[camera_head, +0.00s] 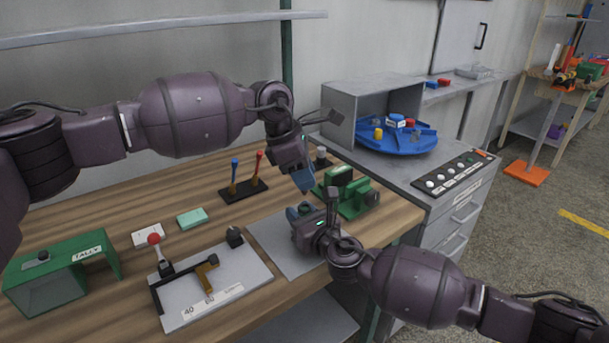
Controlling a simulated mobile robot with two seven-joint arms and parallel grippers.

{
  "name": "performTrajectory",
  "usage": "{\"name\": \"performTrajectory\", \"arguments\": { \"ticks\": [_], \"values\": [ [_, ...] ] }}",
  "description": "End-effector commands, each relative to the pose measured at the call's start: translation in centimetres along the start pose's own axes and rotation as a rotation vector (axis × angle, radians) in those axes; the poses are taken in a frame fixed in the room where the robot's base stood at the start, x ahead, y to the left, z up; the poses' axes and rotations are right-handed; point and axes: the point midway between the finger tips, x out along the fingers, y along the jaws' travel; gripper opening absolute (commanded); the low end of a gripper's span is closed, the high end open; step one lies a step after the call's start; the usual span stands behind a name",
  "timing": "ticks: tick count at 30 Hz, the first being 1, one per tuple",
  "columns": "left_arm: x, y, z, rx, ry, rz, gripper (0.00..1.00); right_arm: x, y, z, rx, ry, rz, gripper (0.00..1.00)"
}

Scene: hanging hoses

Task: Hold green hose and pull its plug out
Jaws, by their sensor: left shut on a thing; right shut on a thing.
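No green hose or plug can be made out in this view. My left gripper (306,186) reaches down from the upper left over the right part of the wooden bench. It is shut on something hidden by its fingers. My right gripper (293,212) comes in from the lower right, just below the left one, above the grey mat (275,240). It is also shut, and what it holds is hidden. The two grippers are close together. A green fixture with dark parts (352,205) stands just right of them.
A rack with a blue and a red-tipped handle (244,190) stands behind. A grey plate with a red-knobbed lever (215,295), a teal block (192,218) and a green TALLY box (90,250) are left. A grey cabinet with a blue turntable (396,150) stands right.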

Motion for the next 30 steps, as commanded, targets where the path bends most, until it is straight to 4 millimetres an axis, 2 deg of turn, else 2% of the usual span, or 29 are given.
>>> {"name": "performTrajectory", "arguments": {
  "ticks": [8, 24, 30],
  "values": [
    [-0.4, 0.0, 0.2, 0.000, -0.001, 0.001, 0.07, 0.0, 0.0, -0.1, 0.000, 0.002, 0.000, 0.07],
    [-2.6, 0.0, 1.1, 0.000, -0.001, 0.000, 0.07, 0.0, 0.0, -0.1, 0.000, 0.002, 0.000, 0.07],
    [-2.7, 0.0, 1.2, 0.000, -0.001, -0.001, 0.07, 0.0, 0.0, -0.1, 0.000, 0.002, 0.000, 0.07]
  ]
}}
